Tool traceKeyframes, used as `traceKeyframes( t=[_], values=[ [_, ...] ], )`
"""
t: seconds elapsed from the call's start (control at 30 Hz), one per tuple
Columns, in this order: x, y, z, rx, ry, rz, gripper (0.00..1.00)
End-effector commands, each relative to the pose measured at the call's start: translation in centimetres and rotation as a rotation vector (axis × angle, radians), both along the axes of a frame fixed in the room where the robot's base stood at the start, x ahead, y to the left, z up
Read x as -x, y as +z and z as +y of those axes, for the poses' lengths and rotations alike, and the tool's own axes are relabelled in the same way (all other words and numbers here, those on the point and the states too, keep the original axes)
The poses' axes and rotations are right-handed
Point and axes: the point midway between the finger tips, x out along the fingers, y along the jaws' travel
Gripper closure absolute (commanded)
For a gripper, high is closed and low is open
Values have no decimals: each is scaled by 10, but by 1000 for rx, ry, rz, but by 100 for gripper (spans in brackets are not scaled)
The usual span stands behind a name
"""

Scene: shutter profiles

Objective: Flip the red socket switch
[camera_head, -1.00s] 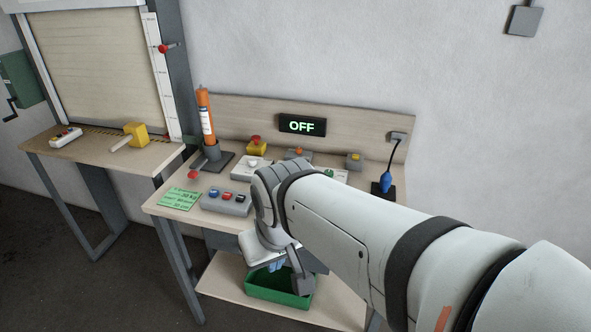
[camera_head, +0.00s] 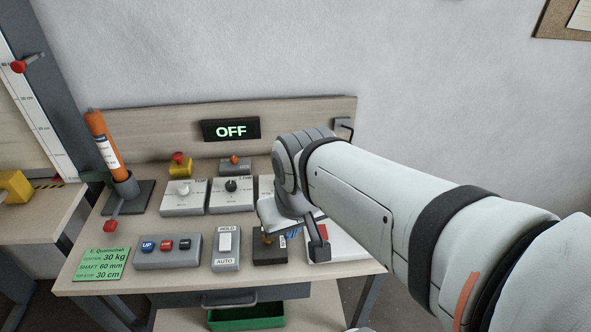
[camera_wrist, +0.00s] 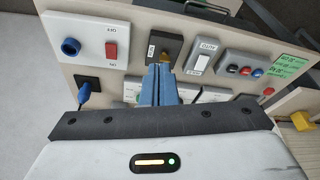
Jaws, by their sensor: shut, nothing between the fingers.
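The socket panel is a white plate (camera_wrist: 92,38) with a blue round socket (camera_wrist: 70,47) and a red rocker switch (camera_wrist: 111,50) in the wrist view. In the head view the white plate (camera_head: 345,242) lies at the right front of the bench, partly hidden by my arm. My gripper (camera_wrist: 159,72) is shut and empty, its blue fingers together. In the wrist view its tips appear right of the red switch, over the dark toggle box; contact cannot be told. In the head view the fingers (camera_head: 292,233) are mostly hidden by my wrist.
Beside the plate are a dark toggle box (camera_head: 270,250), a HOLD/AUTO switch (camera_head: 225,248) and a grey button box (camera_head: 166,250). White knob panels (camera_head: 184,198), a yellow-based red button (camera_head: 180,165) and an OFF display (camera_head: 231,130) stand behind. A green bin (camera_head: 246,316) is below.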

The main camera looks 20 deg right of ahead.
Motion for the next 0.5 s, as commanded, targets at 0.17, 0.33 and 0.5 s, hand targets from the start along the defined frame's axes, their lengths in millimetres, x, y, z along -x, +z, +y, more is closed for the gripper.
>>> traceKeyframes(
  t=[0.17, 0.33, 0.5],
  values=[
    [0, 0, 0, 0, 1, 1, 100],
    [0, 0, 0, 0, 1, 1, 100],
    [-8, -1, -4, 0, -15, 17, 100]
  ],
)
